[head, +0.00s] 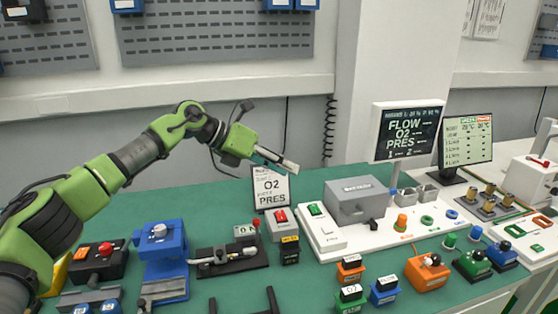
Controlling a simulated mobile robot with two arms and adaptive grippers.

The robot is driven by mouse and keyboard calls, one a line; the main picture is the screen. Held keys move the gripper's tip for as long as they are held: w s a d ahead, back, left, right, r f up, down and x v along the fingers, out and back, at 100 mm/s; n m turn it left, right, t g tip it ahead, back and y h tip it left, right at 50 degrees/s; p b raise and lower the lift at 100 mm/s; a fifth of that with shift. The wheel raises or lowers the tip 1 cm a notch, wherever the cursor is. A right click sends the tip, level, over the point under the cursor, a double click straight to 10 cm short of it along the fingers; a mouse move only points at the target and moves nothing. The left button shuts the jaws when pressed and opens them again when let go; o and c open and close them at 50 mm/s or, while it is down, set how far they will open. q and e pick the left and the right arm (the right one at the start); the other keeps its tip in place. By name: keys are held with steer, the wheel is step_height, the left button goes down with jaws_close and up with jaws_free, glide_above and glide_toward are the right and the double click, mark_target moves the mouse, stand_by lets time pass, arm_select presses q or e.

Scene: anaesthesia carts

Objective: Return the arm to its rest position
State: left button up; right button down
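My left arm (85,195) is green and dark grey. It reaches in from the left, over the green bench. My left gripper (288,164) is in the air above the bench, in front of the wall and above a small O2 PRES sign (271,188). Its fingers point right and slightly down and show as one narrow bar from the side, so I cannot tell whether they are open or shut. No object shows in it.
A blue device (161,250), a black box with a red knob (99,262) and a black fixture (229,259) stand below the arm. A grey box (357,201), a FLOW O2 PRES screen (406,131) and several coloured blocks stand right. The air around the gripper is clear.

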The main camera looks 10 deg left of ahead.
arm_select(q)
steer(key=shift+w+d+r, duration=0.2)
steer(key=shift+r, duration=0.2)
steer(key=shift+r, duration=0.1)
